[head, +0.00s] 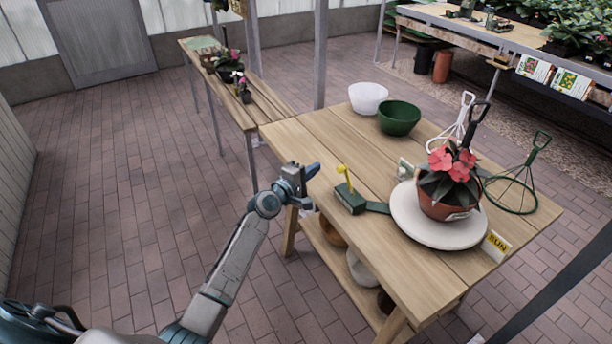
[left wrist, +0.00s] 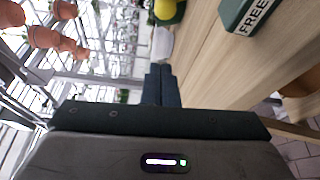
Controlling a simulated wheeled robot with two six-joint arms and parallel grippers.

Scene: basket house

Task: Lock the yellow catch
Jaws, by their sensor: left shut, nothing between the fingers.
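The yellow catch (head: 345,179) is a small lever that stands up, a little tilted, from a dark green block (head: 350,199) on the wooden table (head: 325,137). A green arm from the block reaches toward a round pale disc (head: 437,234) with a potted red flower (head: 450,185) on it. My left gripper (head: 312,171) is shut and empty, just left of the catch and apart from it, at the table's left edge. In the left wrist view, its closed fingers (left wrist: 159,84) point past a green block marked FREE (left wrist: 248,14). A rounded yellow part (left wrist: 165,10) shows at the top.
A yellow RUN label (head: 497,243) stands at the disc's front right. A white bowl (head: 368,97) and a green bowl (head: 399,117) stand at the table's back. A narrow bench (head: 265,95) with pots stands behind left. The brick floor (head: 120,190) at left is clear.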

